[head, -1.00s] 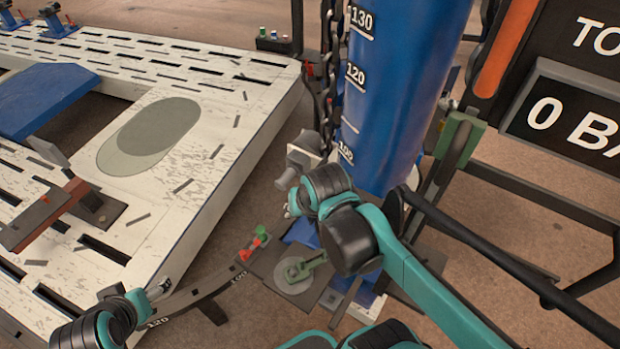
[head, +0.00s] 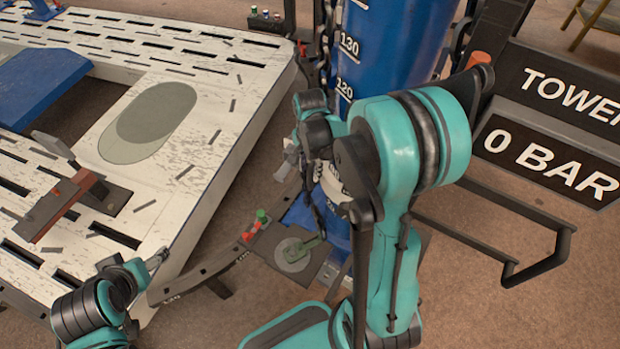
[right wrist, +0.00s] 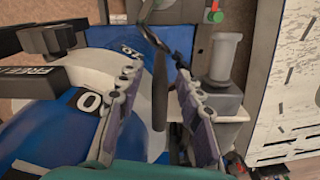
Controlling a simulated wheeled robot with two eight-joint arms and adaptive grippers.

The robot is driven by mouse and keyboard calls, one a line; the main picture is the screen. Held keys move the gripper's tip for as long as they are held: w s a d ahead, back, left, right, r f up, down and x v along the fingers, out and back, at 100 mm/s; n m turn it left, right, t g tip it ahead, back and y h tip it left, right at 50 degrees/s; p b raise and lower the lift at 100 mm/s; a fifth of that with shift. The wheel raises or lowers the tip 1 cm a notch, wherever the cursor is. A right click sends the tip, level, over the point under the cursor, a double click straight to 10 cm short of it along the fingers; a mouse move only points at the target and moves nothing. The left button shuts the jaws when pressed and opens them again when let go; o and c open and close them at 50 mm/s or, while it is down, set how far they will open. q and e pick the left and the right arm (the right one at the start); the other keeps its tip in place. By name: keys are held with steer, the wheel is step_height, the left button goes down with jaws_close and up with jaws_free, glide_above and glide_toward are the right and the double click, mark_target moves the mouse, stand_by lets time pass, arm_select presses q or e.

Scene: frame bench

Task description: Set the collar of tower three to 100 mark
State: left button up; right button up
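The blue tower (head: 380,45) stands right of centre in the head view, with white marks 130 and 120 showing; my right arm covers its lower part. No tower number is readable. The right wrist view shows blue tower surface (right wrist: 35,135) and a pale band (right wrist: 85,75), possibly the collar; I cannot be sure. A grey cylindrical knob on a block (right wrist: 226,55) stands right of the fingers. My right gripper (right wrist: 160,75) is open, fingers spread, with a dark strip between them, apparently not gripped. My left gripper (head: 158,259) is away from the tower, near the white bench edge.
The white slotted bench (head: 225,60) fills the left. A black display (head: 550,155) reads 0 BAR, with a dark tubular frame (head: 540,270) below. A chain (head: 326,50) hangs beside the tower. A plate with a grey disc (head: 294,254) sits low by the tower.

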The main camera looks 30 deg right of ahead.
mark_target(310, 188)
step_height(310, 188, down, 8)
steer(key=shift+r+b, duration=0.2)
steer(key=shift+b, duration=1)
steer(key=shift+r, duration=0.1)
jaws_close()
